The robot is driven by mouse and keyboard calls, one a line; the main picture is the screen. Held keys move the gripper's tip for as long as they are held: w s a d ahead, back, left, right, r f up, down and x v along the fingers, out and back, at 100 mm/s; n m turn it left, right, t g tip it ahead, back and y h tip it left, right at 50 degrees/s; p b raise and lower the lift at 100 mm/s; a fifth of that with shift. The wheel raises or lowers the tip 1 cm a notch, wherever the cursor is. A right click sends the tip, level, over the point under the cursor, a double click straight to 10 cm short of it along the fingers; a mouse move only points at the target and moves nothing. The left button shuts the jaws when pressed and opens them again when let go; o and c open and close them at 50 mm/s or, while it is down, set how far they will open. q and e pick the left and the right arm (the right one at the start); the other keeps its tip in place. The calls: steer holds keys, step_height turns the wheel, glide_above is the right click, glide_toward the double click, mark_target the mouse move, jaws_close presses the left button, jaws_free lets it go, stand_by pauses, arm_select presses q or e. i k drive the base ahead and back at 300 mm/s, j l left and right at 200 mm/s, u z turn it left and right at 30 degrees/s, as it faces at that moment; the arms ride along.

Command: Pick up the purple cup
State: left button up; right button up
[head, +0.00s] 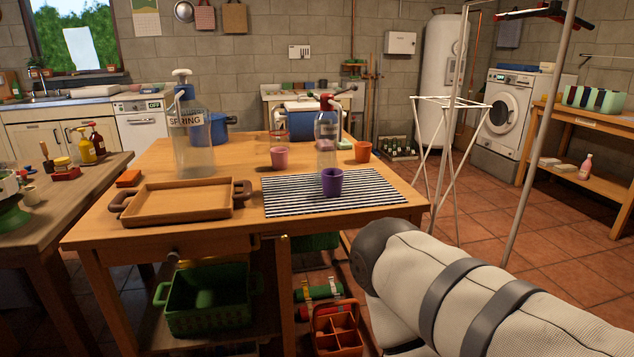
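The purple cup (332,182) stands upright on a black-and-white striped mat (285,205) at the right front of the wooden table (140,230). A clear bottle with a red top (327,140) stands just behind it and is partly hidden by the cup. A pink cup (279,158) and an orange cup (362,152) stand farther back, apart from the purple one. My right arm comes in at the lower right, below the table's right edge, but its gripper does not show. My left arm and gripper are out of view.
A wooden tray (180,202) lies left of the mat. A clear pump dispenser (193,150) and a blue pot (208,130) stand behind the tray. A green crate (208,302) sits under the table. A white drying rack (450,150) stands to the right.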

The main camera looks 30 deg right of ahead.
mark_target(332, 177)
steer(key=i+z, duration=0.25)
steer(key=z, duration=0.15)
steer(key=i+j+z, duration=0.2)
steer(key=z, duration=0.25)
steer(key=i+j+z, duration=0.25)
steer(key=z, duration=0.15)
